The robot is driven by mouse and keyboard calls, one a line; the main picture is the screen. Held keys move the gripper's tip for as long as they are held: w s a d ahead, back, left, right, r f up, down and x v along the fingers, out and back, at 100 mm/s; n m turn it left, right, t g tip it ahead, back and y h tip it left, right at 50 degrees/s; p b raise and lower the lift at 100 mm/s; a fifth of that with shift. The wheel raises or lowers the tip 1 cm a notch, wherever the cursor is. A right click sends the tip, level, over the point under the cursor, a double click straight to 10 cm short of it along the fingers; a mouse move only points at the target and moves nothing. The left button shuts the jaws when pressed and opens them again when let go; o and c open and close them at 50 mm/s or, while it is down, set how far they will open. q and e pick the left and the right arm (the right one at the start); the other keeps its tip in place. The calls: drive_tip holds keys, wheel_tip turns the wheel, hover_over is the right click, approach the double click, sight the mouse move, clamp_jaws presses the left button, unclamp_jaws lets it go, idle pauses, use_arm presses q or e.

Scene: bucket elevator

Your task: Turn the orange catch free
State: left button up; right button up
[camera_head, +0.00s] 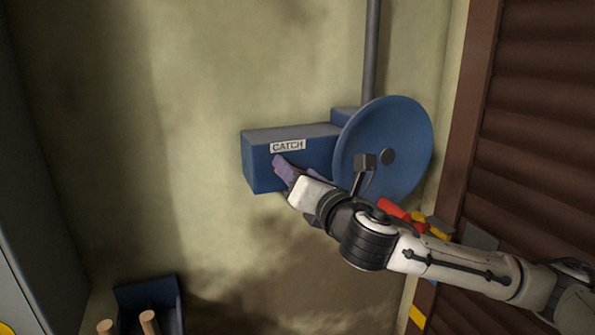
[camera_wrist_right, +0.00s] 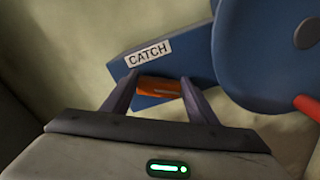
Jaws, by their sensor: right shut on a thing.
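The orange catch (camera_wrist_right: 160,87) sits on the face of a blue box (camera_head: 259,164) under a white label reading CATCH (camera_head: 288,146). In the right wrist view it lies roughly level between the two fingers of my right gripper (camera_wrist_right: 155,98), which is shut on it. In the head view my right gripper (camera_head: 287,172) reaches the box from the lower right and hides the catch. The label also shows in the right wrist view (camera_wrist_right: 150,53). My left gripper is in neither view.
A large blue disc (camera_head: 410,125) with a dark hub stands right of the box. A red handle (camera_head: 393,209) shows below the disc, partly behind my arm. A grey pipe (camera_head: 371,50) rises behind. A blue bin (camera_head: 150,292) with wooden pegs is at lower left. A brown slatted shutter (camera_head: 545,120) is at right.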

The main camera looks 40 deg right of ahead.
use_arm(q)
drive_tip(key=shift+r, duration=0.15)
use_arm(e)
drive_tip(key=m, duration=0.8)
drive_tip(key=f+m, duration=0.1)
drive_tip(key=m, duration=0.3)
drive_tip(key=shift+d, duration=0.25)
idle(0.3)
drive_tip(key=o, duration=1)
drive_tip(key=shift+o, duration=0.2)
